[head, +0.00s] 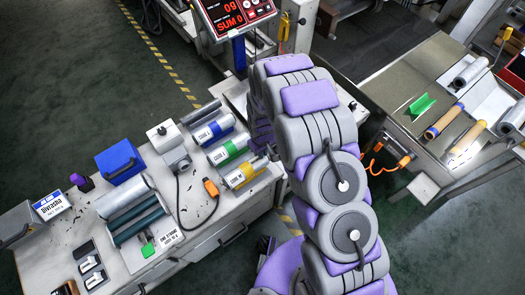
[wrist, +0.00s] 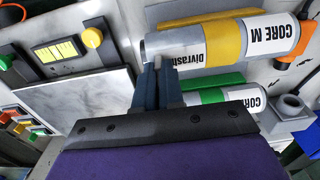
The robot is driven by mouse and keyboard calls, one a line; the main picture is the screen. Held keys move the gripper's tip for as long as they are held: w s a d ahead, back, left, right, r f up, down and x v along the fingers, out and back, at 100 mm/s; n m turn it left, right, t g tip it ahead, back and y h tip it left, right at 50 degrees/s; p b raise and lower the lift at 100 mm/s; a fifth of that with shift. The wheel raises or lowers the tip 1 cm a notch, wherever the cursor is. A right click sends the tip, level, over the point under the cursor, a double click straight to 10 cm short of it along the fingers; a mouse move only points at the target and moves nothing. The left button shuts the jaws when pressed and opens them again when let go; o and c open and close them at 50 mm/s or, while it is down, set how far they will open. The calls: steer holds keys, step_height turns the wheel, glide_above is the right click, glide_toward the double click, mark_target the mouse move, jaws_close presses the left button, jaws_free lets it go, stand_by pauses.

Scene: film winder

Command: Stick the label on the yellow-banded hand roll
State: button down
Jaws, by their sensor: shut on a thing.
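The yellow-banded hand roll (wrist: 226,40) lies across the top of the wrist view, with "CORE M" print on its white right end. It is also on the bench in the head view (head: 238,177), nearest the bench's right end. My gripper (wrist: 160,68) is shut, its dark fingertips right at the roll's left part. A white label (wrist: 188,53) with black "Divrasi..." print shows at the fingertips, against the roll beside the yellow band. Its held edge is hidden by the fingers. I cannot tell whether it is stuck down.
The green-banded roll (wrist: 215,96) lies close by, under the fingers in the wrist view. The blue-banded roll (head: 213,130) lies farther along the bench. A panel with a yellow screen (wrist: 55,51) stands left. An orange-ended cable (head: 211,187) lies on the bench.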

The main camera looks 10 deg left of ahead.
steer(key=c, duration=1.2)
jaws_free()
steer(key=shift+a, duration=0.1)
steer(key=shift+o, duration=0.2)
steer(key=shift+r, duration=0.1)
steer(key=shift+r, duration=0.35)
step_height(320, 180, up, 16)
steer(key=p, duration=0.3)
steer(key=shift+r, duration=0.2)
